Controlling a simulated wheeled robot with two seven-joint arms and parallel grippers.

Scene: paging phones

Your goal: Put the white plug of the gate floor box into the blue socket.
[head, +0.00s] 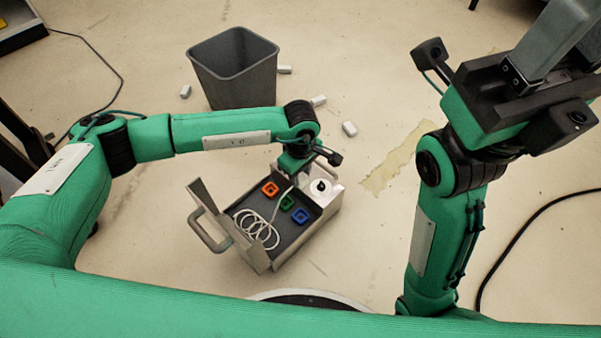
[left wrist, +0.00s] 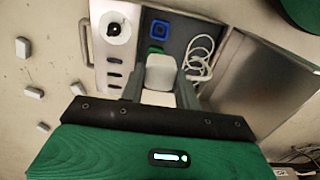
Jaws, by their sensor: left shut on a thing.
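The gate floor box (head: 325,212) is an open grey metal box on the floor. Inside it are an orange socket (head: 270,188), a green socket (head: 287,202) and the blue socket (head: 300,216). My left gripper (left wrist: 160,90) is shut on the white plug (left wrist: 160,72) and points down into the box. In the left wrist view the blue socket (left wrist: 160,32) lies just beyond the plug, apart from it. The green socket (left wrist: 156,50) is partly hidden by the plug, and the orange one is hidden.
A coiled white cable (head: 258,228) lies in the box beside the sockets. A white round fitting with a black centre (head: 320,187) is on the box's side panel. A grey bin (head: 235,68) and several white blocks (head: 349,129) are on the floor behind.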

